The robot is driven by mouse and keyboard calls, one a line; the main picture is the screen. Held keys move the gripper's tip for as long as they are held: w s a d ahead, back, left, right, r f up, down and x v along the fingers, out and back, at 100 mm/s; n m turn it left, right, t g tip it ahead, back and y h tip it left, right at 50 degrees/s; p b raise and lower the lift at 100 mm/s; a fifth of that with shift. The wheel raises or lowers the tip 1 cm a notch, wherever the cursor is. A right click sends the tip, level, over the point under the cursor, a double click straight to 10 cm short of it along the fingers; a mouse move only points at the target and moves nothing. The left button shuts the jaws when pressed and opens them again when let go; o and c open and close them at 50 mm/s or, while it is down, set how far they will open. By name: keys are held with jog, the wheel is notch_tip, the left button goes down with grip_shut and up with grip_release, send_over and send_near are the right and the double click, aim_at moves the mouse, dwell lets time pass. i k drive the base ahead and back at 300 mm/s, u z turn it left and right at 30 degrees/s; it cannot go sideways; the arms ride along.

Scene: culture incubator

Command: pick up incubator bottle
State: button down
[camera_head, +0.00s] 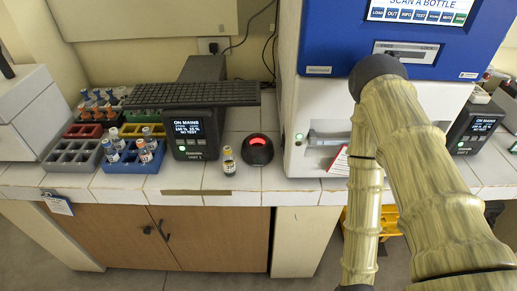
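A small bottle (228,162) with a yellowish cap and white label stands upright on the white tiled counter (205,190), near its front edge. It is just left of a black round device with a glowing red top (258,151). More capped bottles stand in the blue rack (129,161) to the left. Which of these the task calls the incubator bottle is not marked. My arm fills the right side, bent at a black joint high up, with a link running down past the front of the counter. My gripper is out of view, below the bottom edge.
A blue and white machine (400,30) with a screen stands behind my arm. A control box (190,134) reading "ON MAINS" sits left of the single bottle, under a dark keyboard (195,94). Red (85,131), yellow and grey racks (72,154) crowd the left.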

aim_at(145, 154)
jog(key=z, duration=3.4)
jog(key=k, duration=2.75)
jog(key=u, duration=2.2)
